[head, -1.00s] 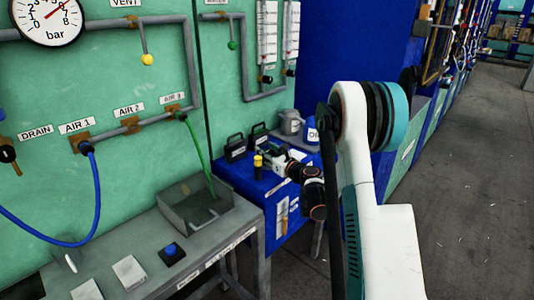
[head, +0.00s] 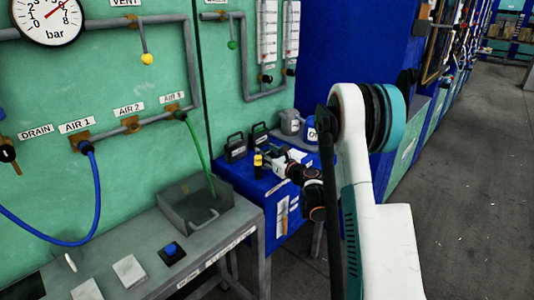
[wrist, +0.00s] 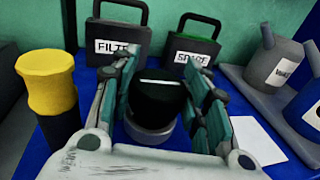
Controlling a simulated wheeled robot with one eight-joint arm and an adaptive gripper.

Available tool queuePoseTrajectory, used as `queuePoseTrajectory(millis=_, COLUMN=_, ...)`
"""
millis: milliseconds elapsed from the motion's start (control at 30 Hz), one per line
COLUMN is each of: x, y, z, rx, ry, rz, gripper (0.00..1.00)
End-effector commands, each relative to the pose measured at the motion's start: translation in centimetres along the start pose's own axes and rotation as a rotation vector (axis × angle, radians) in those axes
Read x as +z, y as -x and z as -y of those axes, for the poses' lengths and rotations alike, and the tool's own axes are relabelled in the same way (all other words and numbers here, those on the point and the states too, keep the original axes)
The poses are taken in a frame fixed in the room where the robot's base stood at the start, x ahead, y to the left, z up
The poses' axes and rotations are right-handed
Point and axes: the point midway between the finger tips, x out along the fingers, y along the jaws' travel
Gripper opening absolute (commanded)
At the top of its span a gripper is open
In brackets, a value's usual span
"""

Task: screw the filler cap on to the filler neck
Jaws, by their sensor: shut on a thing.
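In the wrist view the two teal-and-dark fingers of my gripper (wrist: 163,102) close from left and right on a round black piece, which I take to be the filler cap (wrist: 157,104). A grey round part (wrist: 148,133) shows directly below the black piece. It may be the filler neck or part of the cap; I cannot tell, nor whether thread has engaged. The palm hides the area below. In the head view my gripper (head: 273,163) is small, low over the blue bench, and the cap cannot be made out.
A yellow-topped black cylinder (wrist: 50,95) stands close left of my gripper. Black handled cases marked FILTER (wrist: 121,42) and SPARE (wrist: 190,52) stand behind. A grey jug (wrist: 274,64) and blue can (wrist: 307,108) are right. A white sheet (wrist: 255,140) lies on the blue bench (head: 237,178).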

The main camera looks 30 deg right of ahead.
Motion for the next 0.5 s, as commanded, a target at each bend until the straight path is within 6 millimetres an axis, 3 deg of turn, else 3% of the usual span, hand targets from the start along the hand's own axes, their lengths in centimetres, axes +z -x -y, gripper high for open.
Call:
queuePoseTrajectory(millis=433, x=-1.03, y=-0.02, z=-0.02, rx=0.0, ry=0.0, rz=0.0, gripper=0.19)
queuePoseTrajectory(millis=467, x=-1.05, y=-0.02, z=-0.03, rx=0.0, ry=0.0, rz=0.0, gripper=0.45)
queuePoseTrajectory(millis=500, x=-1.02, y=-0.02, z=-0.02, rx=0.0, ry=0.0, rz=0.0, gripper=0.54)
